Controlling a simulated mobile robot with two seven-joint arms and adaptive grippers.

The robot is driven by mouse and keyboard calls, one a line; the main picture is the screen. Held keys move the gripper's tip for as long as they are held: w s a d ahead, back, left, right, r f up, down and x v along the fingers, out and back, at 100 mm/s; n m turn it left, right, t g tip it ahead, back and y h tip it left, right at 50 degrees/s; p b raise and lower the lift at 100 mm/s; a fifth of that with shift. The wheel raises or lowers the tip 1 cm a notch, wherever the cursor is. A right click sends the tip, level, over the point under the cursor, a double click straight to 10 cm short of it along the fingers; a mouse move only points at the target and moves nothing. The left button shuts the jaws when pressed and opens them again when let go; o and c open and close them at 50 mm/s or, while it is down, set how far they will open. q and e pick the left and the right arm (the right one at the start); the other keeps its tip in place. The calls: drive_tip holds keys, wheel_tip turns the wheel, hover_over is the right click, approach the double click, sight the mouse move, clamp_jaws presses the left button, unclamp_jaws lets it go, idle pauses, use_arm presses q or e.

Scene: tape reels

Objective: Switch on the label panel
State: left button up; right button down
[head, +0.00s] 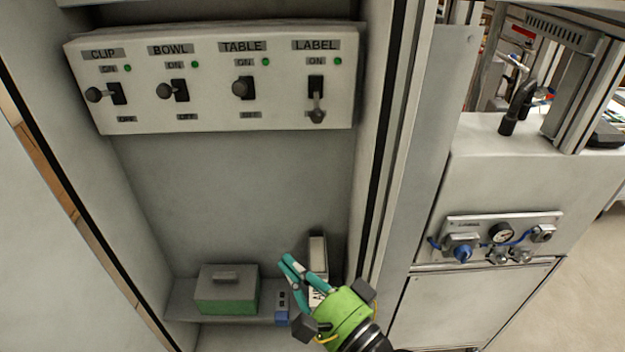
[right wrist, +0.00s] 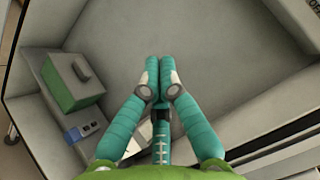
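The LABEL switch (head: 317,98) is at the right end of a white switch panel (head: 215,120) inside the cabinet. Its lever points down toward the lower label, which is hard to read. A small green light (head: 338,61) sits beside its ON label. My right gripper (head: 285,266) is well below the panel, in front of the lower back wall, and apart from the switch. In the right wrist view the teal fingertips (right wrist: 159,62) are together with nothing between them. The LABEL switch does not clearly show there. My left gripper is not in view.
CLIP (head: 116,93), BOWL (head: 180,89) and TABLE (head: 244,88) switches sit left of LABEL. A green box (head: 226,296) and a small blue item (head: 282,308) stand on the low shelf. The cabinet's right post (head: 378,150) is close to the LABEL switch.

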sight(317, 107)
drive_tip(key=d+r+m+t+h, duration=0.1)
drive_tip(key=r+m+t+h, duration=0.1)
drive_tip(key=m, duration=0.6)
drive_tip(key=w+d+r+m+t+h, duration=0.1)
drive_tip(key=d+r+m+t+h, duration=0.1)
drive_tip(key=r+m+t, duration=0.3)
drive_tip(key=w+d+r+m+t+h, duration=0.1)
drive_tip(key=r+m+t+h, duration=0.2)
drive_tip(key=m, duration=0.9)
drive_tip(key=shift+w+d+r+t, duration=0.3)
drive_tip(key=shift+r+t, duration=0.1)
drive_tip(key=shift+r, duration=0.55)
drive_tip(key=shift+p+x, duration=2.7)
drive_tip(key=shift+x, duration=2.35)
drive_tip(key=shift+f, duration=0.1)
